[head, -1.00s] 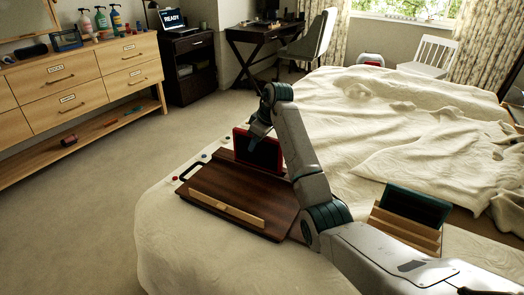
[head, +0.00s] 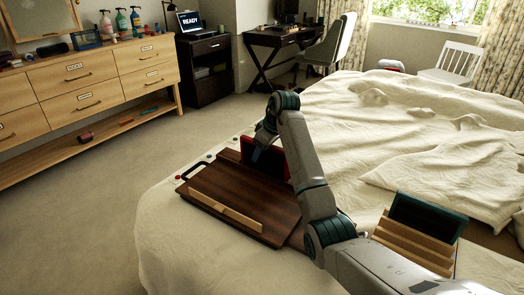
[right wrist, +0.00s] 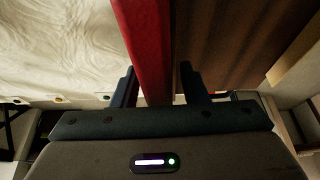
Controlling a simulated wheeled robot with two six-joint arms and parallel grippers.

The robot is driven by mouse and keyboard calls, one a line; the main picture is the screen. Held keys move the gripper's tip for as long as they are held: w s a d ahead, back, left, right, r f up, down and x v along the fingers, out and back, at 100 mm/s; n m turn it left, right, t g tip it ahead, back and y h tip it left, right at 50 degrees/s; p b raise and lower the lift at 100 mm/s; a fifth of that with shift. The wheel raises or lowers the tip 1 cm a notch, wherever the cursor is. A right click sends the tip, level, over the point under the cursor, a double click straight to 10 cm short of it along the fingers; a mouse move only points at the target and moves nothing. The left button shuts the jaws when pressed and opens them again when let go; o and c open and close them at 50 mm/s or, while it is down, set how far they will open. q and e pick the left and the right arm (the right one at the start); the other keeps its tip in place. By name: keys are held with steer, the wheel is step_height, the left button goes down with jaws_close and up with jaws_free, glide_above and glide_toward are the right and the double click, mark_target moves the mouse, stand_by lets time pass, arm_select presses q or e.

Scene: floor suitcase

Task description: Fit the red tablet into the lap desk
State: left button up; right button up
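The red tablet (head: 277,154) stands upright, slightly tilted, at the far edge of the dark brown lap desk (head: 240,192) on the bed. Its lower edge meets the desk there; I cannot tell how deep it sits. My right gripper (head: 258,152) is at the tablet's upper edge. In the right wrist view the fingers of the right gripper (right wrist: 158,82) stand on either side of the tablet (right wrist: 148,40). A narrow gap shows between the tablet and the right-hand finger, so the gripper looks slightly open around it. My left gripper is not in view.
A wooden rack (head: 410,243) holding a dark teal panel (head: 425,216) stands on the bed to the right. A pale wooden strip (head: 225,211) lies along the desk's near side. The bed (head: 400,130) is rumpled beyond; carpet (head: 110,200) lies open at left.

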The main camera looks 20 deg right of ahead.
steer(key=shift+r, duration=0.15)
steer(key=p+v, duration=0.1)
steer(key=v, duration=0.8)
steer(key=shift+d+r, duration=0.1)
steer(key=shift+r, duration=0.3)
steer(key=shift+s+d+r+p, duration=0.2)
steer(key=shift+r+p, duration=0.3)
steer(key=shift+p, duration=0.4)
steer(key=shift+s+r+p, duration=0.15)
steer(key=shift+r+p, duration=0.3)
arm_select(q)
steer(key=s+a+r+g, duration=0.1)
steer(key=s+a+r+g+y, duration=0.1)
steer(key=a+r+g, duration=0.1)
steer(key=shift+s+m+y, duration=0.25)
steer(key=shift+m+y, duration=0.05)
arm_select(e)
steer(key=shift+d, duration=0.1)
